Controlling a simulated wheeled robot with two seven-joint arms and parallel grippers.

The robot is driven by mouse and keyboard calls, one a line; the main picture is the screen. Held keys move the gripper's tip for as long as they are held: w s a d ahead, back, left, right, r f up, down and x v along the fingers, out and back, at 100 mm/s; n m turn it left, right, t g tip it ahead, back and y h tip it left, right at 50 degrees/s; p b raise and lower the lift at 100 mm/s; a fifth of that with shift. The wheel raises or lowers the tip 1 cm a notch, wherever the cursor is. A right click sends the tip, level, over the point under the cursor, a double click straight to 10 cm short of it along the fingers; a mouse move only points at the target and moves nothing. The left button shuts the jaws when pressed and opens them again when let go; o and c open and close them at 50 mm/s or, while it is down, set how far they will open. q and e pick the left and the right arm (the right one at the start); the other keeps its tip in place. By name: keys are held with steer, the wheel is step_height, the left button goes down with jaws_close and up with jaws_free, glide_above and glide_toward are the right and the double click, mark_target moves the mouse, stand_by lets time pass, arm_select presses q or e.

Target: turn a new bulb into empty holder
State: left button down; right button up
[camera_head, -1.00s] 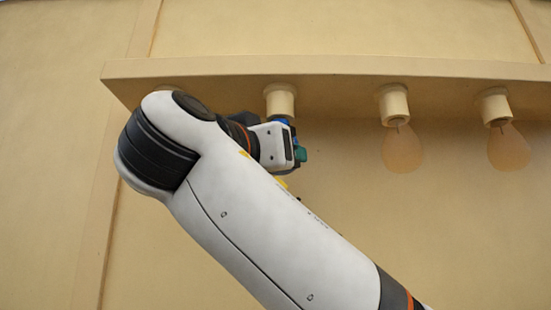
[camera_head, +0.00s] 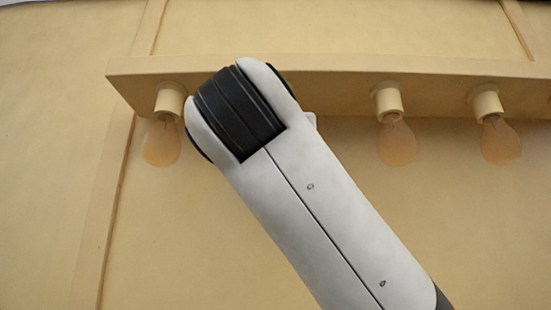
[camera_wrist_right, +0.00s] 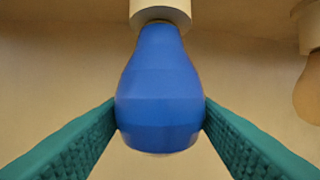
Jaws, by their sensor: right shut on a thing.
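In the right wrist view, my right gripper (camera_wrist_right: 160,112) has its teal fingers closed on both sides of a blue bulb (camera_wrist_right: 160,80). The bulb is upright, neck upward. Its neck meets the mouth of a cream holder (camera_wrist_right: 160,12); I cannot tell how far it sits inside. In the head view my right arm covers the gripper, the blue bulb and that holder. My left gripper is not in view.
A cream beam (camera_head: 450,80) carries the holders. Pale orange bulbs hang at the left (camera_head: 161,143), right of my arm (camera_head: 397,143), and far right (camera_head: 501,141). Part of a neighbouring bulb (camera_wrist_right: 309,90) shows in the right wrist view. The wall below is clear.

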steer(key=n+y, duration=0.1)
steer(key=y, duration=0.1)
steer(key=n+y+b, duration=0.1)
steer(key=y, duration=0.1)
steer(key=n+y, duration=0.1)
steer(key=shift+d+f+y, duration=0.15)
steer(key=shift+d+y, duration=0.1)
steer(key=shift+y, duration=0.15)
steer(key=shift+w+d+n+y, duration=0.1)
steer(key=shift+n+y, duration=0.7)
steer(key=shift+y, duration=0.4)
steer(key=n+g+y, duration=0.1)
steer(key=y, duration=0.1)
steer(key=n+g+y, duration=0.1)
steer(key=y, duration=0.1)
steer(key=shift+d+n+y, duration=0.15)
steer(key=shift+n+y, duration=0.15)
steer(key=shift+f+b, duration=0.25)
steer(key=shift+b, duration=0.1)
steer(key=shift+r+p, duration=0.3)
steer(key=shift+r, duration=0.15)
steer(key=o, duration=1.1)
steer(key=shift+f, duration=0.1)
